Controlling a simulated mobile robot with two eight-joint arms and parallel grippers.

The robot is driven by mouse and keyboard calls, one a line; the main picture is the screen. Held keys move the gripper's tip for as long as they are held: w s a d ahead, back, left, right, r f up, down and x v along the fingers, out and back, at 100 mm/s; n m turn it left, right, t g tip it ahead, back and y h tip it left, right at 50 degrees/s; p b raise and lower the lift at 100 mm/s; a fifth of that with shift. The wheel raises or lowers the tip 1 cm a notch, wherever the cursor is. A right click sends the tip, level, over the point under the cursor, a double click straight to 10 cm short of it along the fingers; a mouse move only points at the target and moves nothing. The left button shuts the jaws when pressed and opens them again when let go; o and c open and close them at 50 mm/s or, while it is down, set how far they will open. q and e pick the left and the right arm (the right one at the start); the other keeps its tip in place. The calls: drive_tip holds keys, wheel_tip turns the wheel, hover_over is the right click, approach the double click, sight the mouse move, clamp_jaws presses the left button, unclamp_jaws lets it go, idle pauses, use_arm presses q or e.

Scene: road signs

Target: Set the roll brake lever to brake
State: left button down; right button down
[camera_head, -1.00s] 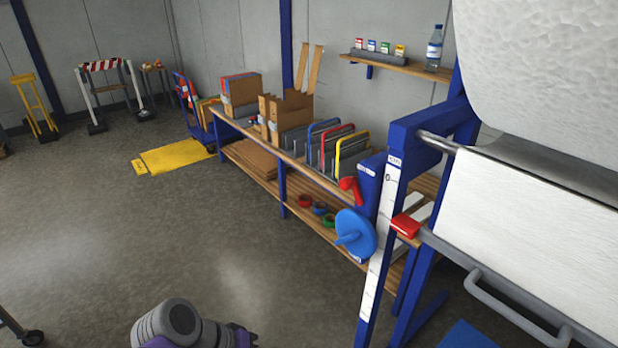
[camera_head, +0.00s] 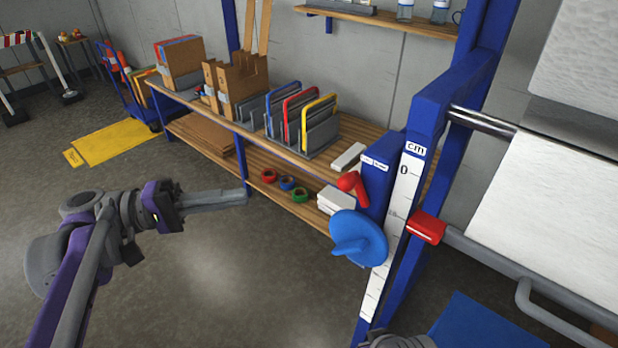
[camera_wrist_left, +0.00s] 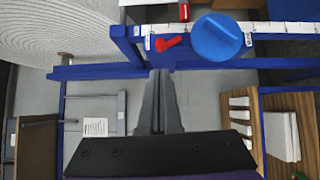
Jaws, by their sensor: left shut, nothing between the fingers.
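The red lever (camera_head: 352,184), with a round knob, sits on the blue housing (camera_head: 376,178) of the blue frame; the housing carries small labels too small to read. The lever also shows in the left wrist view (camera_wrist_left: 168,43), near a labelled plate. My left gripper (camera_head: 243,197) is shut and empty. In the head view it is to the left of the lever, apart from it, over the floor in front of the bench. In the left wrist view its closed fingers (camera_wrist_left: 160,78) point up toward the lever.
A blue hand wheel (camera_head: 357,238) stands out just below the lever. A white cm scale (camera_head: 401,195) and a red block (camera_head: 427,227) are to its right. A large white roll (camera_head: 575,70) is at upper right. The wooden bench (camera_head: 262,155) holds folders and boxes.

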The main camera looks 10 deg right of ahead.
sight(338, 183)
use_arm(q)
drive_tip(key=shift+s+d, duration=0.15)
drive_tip(key=shift+s, duration=0.05)
use_arm(e)
drive_tip(key=shift+s, duration=0.2)
use_arm(q)
drive_tip(key=d, duration=1.4)
drive_tip(key=shift+s+r, duration=0.2)
drive_tip(key=shift+r, duration=0.05)
use_arm(e)
drive_tip(key=shift+w+r, duration=0.1)
drive_tip(key=shift+r, duration=0.1)
use_arm(q)
drive_tip(key=shift+s+r+m+y+p, duration=0.1)
drive_tip(key=shift+r+m+y+p, duration=0.2)
drive_tip(key=shift+p, duration=0.5)
use_arm(e)
drive_tip(key=shift+w+r, duration=0.1)
drive_tip(key=shift+r, duration=0.5)
